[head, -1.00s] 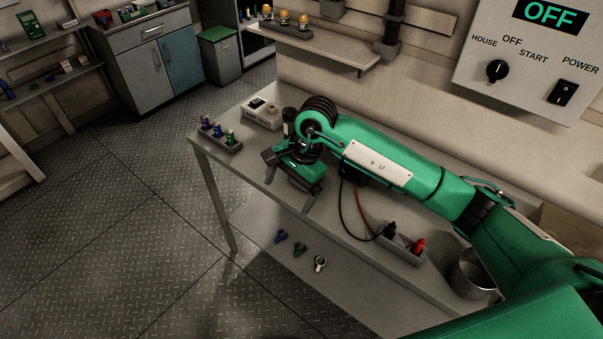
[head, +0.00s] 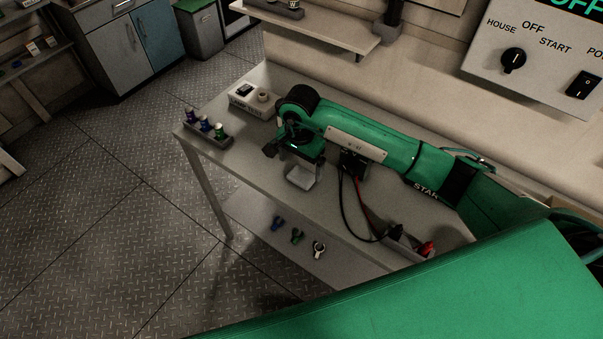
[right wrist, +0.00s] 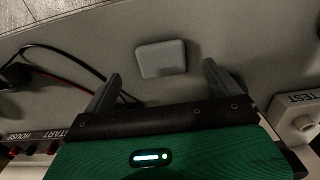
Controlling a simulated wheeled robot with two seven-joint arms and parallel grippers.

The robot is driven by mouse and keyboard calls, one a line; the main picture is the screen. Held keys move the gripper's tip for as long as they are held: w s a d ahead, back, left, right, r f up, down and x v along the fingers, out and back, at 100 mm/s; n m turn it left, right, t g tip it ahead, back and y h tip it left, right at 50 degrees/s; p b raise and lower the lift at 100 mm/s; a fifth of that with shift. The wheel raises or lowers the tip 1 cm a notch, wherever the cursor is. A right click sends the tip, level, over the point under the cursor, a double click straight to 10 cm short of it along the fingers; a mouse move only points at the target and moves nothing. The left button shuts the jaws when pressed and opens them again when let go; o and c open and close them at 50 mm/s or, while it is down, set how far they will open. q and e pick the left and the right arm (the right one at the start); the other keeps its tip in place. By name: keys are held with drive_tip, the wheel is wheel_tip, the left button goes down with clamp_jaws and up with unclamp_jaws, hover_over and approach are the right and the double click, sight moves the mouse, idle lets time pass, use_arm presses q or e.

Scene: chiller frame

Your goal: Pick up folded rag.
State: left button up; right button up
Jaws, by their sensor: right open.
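The folded rag is a small pale grey square (right wrist: 162,58) lying flat on the grey bench top in the right wrist view. In the head view it shows as a light patch (head: 301,178) just below my right gripper (head: 287,160). In the right wrist view my right gripper (right wrist: 162,74) has its two fingers wide apart, with the rag just beyond and between their tips. The jaws are empty. My left gripper is not in view.
A rack of small coloured bottles (head: 208,127) and a white test box (head: 250,99) stand at the bench's left end. Red and black leads (head: 352,205) run to a tray of clips (head: 405,242) on the right. Several small coloured items lie on the lower shelf.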

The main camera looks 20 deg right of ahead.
sight(300, 177)
drive_tip(key=shift+a+f+p, duration=0.1)
drive_tip(key=shift+f+p, duration=0.7)
drive_tip(key=shift+f, duration=0.05)
wheel_tip(300, 177, down, 3)
drive_tip(key=shift+f+p, duration=0.1)
drive_tip(key=shift+p, duration=0.5)
drive_tip(key=shift+f, duration=0.25)
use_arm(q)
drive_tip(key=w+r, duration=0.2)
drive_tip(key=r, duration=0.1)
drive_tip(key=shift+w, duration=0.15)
use_arm(e)
drive_tip(key=c, duration=1)
drive_tip(key=shift+c, duration=0.2)
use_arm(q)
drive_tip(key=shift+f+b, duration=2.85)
use_arm(e)
wheel_tip(300, 177, up, 20)
